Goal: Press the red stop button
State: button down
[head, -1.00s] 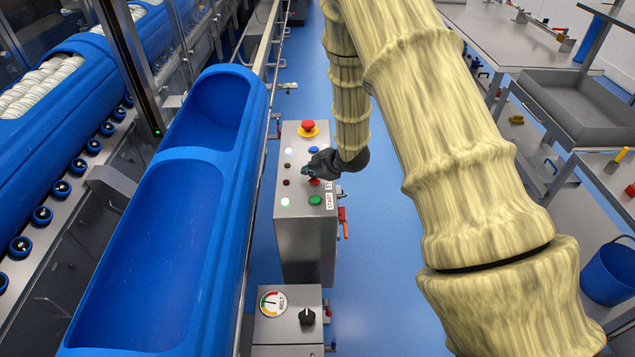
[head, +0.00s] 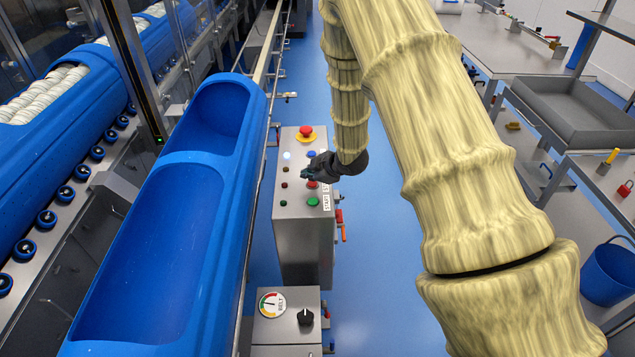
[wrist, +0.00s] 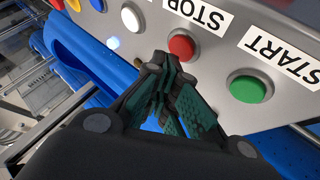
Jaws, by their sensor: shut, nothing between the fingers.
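The red stop button (head: 312,185) is on the top face of a grey control box (head: 295,230). In the wrist view the red button (wrist: 181,46) sits beside the STOP label (wrist: 197,14), just beyond my fingertips. My gripper (head: 307,174) is shut and empty over the panel, close to the red button. In the wrist view my gripper (wrist: 162,66) points at the panel, its tips just lower left of the button. I cannot tell whether they touch it. The green button (wrist: 247,87) is to the right, by the START label (wrist: 280,52).
A red mushroom button on a yellow base (head: 306,133) stands at the panel's far end. A blue button (head: 311,154) and a lit white lamp (head: 286,155) are nearby. A blue tub (head: 150,250) lies left; a dial box (head: 288,318) is in front.

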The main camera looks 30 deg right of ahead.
jog(key=shift+w+f, duration=0.35)
jog(key=shift+w, duration=0.05)
jog(key=shift+s, duration=0.35)
jog(key=shift+w+a+f, duration=0.1)
jog(key=shift+f, duration=0.1)
jog(key=shift+r, duration=0.15)
jog(key=shift+w+r, duration=0.1)
jog(key=shift+r, duration=0.1)
jog(key=shift+r, duration=0.15)
